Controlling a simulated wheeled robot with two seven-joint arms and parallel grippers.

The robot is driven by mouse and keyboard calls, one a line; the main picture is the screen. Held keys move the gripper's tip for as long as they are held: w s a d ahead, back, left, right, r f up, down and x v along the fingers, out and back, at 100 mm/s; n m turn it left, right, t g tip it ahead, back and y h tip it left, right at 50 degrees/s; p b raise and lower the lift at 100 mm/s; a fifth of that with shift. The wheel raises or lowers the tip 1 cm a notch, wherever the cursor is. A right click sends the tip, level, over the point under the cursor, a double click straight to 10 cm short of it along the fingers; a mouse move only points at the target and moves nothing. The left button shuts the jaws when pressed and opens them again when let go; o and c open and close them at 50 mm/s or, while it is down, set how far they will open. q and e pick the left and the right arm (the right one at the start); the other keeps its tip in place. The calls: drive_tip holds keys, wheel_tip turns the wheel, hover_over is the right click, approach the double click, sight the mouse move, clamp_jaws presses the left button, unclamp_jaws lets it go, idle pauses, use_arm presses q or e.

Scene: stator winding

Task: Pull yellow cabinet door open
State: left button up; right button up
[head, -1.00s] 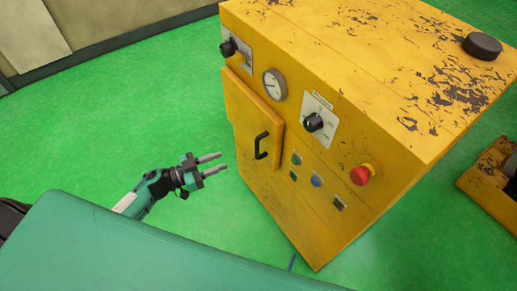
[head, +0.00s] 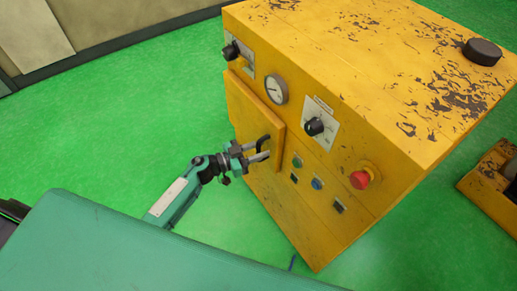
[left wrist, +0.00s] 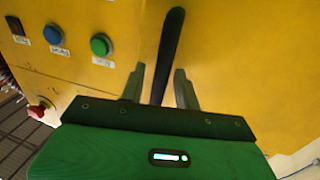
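The yellow cabinet (head: 330,80) stands on the green floor. Its small door (head: 246,110) looks shut and has a black handle (head: 263,143). My left gripper (head: 265,150) is at the handle in the head view. In the left wrist view, its two fingers (left wrist: 160,88) stand apart, one on each side of the black handle (left wrist: 171,48), with a gap visible on both sides. Part of the handle is hidden behind the fingers in the head view. My right gripper is not in view.
The cabinet front has a gauge (head: 275,88), two knobs, a red emergency button (head: 364,176) and several small buttons, including a blue one (left wrist: 53,34) and a green one (left wrist: 100,44). Another yellow unit (head: 487,180) stands at the right. Green floor is clear left of the cabinet.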

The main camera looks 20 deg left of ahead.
use_arm(q)
clamp_jaws()
